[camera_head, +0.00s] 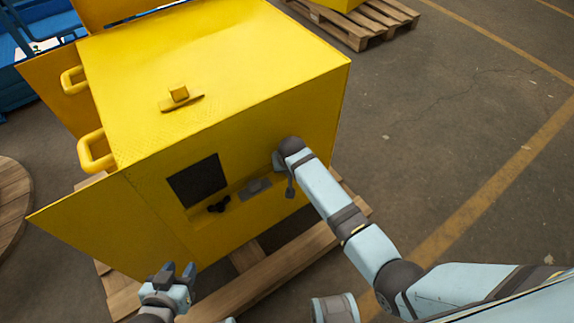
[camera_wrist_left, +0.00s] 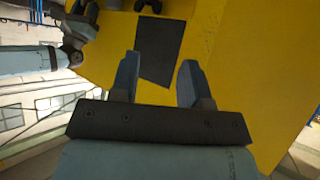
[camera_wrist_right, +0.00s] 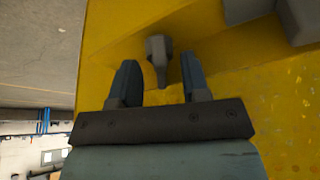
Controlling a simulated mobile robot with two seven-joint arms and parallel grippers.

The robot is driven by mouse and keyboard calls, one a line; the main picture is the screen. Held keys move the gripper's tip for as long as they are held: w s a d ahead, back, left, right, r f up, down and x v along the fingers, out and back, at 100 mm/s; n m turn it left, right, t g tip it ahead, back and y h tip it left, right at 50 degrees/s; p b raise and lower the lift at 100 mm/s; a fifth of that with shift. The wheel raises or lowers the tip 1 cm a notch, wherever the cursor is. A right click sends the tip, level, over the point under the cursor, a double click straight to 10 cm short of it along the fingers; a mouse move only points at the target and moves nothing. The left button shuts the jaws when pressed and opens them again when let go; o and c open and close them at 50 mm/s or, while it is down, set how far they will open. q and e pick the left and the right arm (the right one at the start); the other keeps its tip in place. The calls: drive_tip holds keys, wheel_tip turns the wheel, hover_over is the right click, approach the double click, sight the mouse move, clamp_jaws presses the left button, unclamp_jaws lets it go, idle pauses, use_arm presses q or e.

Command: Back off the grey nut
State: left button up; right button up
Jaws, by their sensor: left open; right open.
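A small grey part (camera_wrist_right: 157,50), which looks like the grey nut, stands out from a yellow ledge in the right wrist view. It has a wider head and a narrower stem. My right gripper (camera_wrist_right: 158,65) is open, with a finger on either side of it in the picture; I cannot tell whether they touch it. In the head view my right forearm and wrist hide most of that spot. My left gripper (camera_head: 178,272) is open and empty in front of the yellow machine (camera_head: 215,75), below its dark panel (camera_head: 197,180); it also shows in the left wrist view (camera_wrist_left: 158,80).
A grey block (camera_head: 255,188) and a black knobbed part (camera_head: 219,204) sit in the machine's front recess. A yellow door (camera_head: 95,225) stands open at the left. The machine rests on a wooden pallet (camera_head: 265,270). Floor to the right is clear.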

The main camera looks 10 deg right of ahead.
clamp_jaws()
drive_tip(key=shift+r, duration=0.1)
